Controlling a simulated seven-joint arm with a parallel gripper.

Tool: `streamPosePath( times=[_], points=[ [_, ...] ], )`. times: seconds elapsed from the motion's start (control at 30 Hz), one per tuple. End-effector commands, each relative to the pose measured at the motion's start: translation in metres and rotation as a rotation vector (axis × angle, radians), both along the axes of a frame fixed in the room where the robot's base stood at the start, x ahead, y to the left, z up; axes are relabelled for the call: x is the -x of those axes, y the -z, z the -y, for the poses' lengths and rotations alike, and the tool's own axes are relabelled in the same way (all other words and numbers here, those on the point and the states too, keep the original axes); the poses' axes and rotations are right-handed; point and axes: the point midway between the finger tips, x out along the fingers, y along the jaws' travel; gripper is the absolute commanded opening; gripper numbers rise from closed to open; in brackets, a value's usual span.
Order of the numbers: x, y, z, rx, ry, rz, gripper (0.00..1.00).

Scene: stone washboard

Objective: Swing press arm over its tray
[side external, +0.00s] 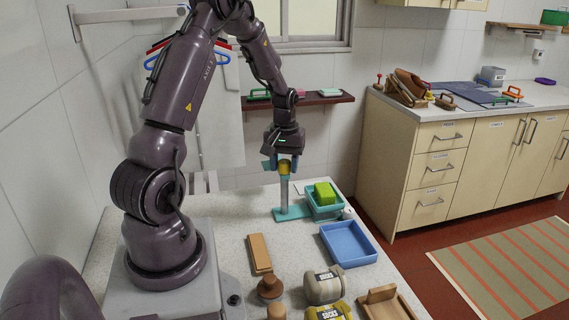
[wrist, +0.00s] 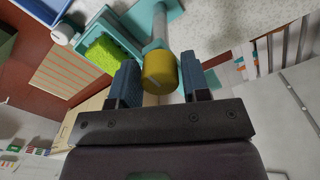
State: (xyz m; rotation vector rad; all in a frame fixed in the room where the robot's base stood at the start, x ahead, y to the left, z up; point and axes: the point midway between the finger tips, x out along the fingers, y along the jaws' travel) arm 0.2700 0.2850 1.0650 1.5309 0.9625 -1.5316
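The press stands near the far edge of the worktop. It has a teal base (side external: 291,213), an upright grey post (side external: 284,196) and a yellow knob (side external: 285,169) at the top. Its teal tray (side external: 322,212) is beside the post and holds a green block (side external: 325,193). My gripper (side external: 282,165) points down at the top of the post. In the wrist view, my gripper (wrist: 159,82) is open, with the yellow knob (wrist: 158,73) between its blue fingers and narrow gaps on both sides. The green block (wrist: 113,58) shows left of it. I cannot make out the press arm's exact direction.
A blue tray (side external: 348,244) lies in front of the press. A wall shelf (side external: 298,100) runs behind my gripper. The worktop left of the press is clear.

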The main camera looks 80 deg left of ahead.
Motion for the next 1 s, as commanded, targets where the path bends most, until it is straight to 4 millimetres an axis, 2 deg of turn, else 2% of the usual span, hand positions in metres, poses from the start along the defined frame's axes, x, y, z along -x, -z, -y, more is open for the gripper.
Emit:
streamPosePath(
  times=[0.03,0.17,0.2,0.57,1.0],
  points=[
    [0.0000,-0.0002,-0.0001,0.000,0.000,0.000,0.31],
    [-0.0001,-0.0004,0.0000,0.000,0.000,0.000,0.01],
    [-0.0001,-0.0004,0.0000,0.000,0.000,0.000,0.00],
    [-0.0002,-0.0008,-0.0002,-0.001,0.063,0.000,0.00],
    [-0.0004,-0.0012,-0.0003,-0.001,0.414,0.001,0.00]
  ],
)
